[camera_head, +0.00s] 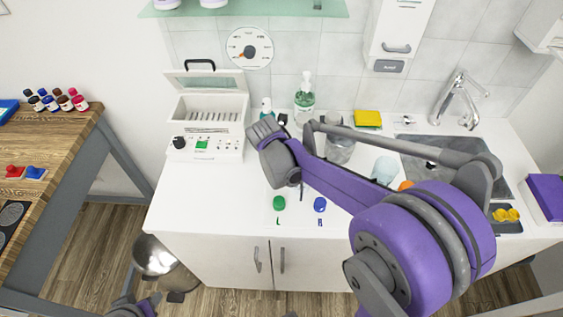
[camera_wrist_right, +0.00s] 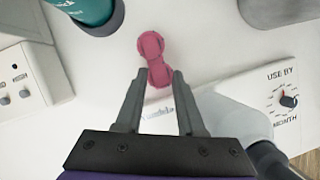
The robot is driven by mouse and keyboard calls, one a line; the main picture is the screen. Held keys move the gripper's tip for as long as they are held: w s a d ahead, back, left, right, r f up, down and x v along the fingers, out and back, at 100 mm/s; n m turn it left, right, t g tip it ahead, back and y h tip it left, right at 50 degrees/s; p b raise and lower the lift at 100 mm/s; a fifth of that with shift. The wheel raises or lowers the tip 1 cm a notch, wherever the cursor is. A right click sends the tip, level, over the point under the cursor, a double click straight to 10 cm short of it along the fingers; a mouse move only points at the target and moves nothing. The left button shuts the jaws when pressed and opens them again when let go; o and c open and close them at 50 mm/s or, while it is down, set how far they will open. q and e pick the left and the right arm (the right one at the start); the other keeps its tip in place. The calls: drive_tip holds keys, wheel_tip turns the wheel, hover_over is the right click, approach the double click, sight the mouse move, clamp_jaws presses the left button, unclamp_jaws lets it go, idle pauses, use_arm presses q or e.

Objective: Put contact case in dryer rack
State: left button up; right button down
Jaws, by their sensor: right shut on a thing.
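The pink contact case (camera_wrist_right: 151,47) shows in the right wrist view, with its near end between my right gripper's (camera_wrist_right: 157,76) fingertips, which are shut on it. In the head view my right gripper (camera_head: 262,131) is just right of the dryer, with its fingertips and the case hidden. The white dryer (camera_head: 176,155) stands at the left of the counter with its lid raised. The slotted rack (camera_head: 210,116) inside it looks empty. A white panel with a knob, likely the dryer (camera_wrist_right: 22,80), is at the left in the wrist view. My left gripper (camera_head: 134,306) is partly visible at the bottom edge.
A green item (camera_head: 279,203) and a blue item (camera_head: 320,204) are on the front of the white counter (camera_head: 205,205). A soap bottle (camera_head: 304,100) and yellow block (camera_head: 367,119) stand behind. The sink (camera_head: 440,150) is at the right. A glass shelf (camera_head: 270,8) hangs above.

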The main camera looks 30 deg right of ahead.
drive_tip(key=shift+f, duration=0.2)
drive_tip(key=c, duration=0.5)
unclamp_jaws()
drive_tip(key=shift+r, duration=0.1)
drive_tip(key=shift+r, duration=0.1)
